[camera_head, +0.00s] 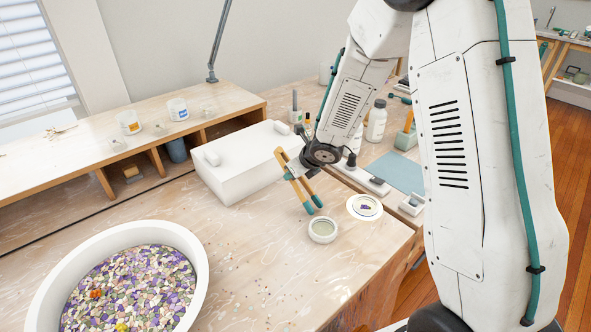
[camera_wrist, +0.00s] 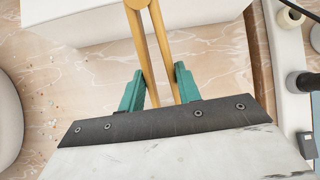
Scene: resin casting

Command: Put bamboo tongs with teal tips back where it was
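The bamboo tongs with teal tips (camera_head: 298,192) are in my gripper (camera_head: 296,171), beside the white box over the workbench. In the head view their teal tips point down and right, towards a small round dish, and look apart from it. In the wrist view the two bamboo legs (camera_wrist: 152,55) run from their joined end at the top down between my two teal fingers (camera_wrist: 159,88). The fingers appear to press the legs from both sides. The tips are hidden in the wrist view behind my gripper's dark plate.
The small round dish (camera_head: 323,230) and a white disc (camera_head: 364,207) with a purple piece stand near the bench's right edge. A white box (camera_head: 241,163) is behind. A large white bowl (camera_head: 196,258) of coloured chips is front left. Bottles and a blue mat (camera_head: 396,172) are right.

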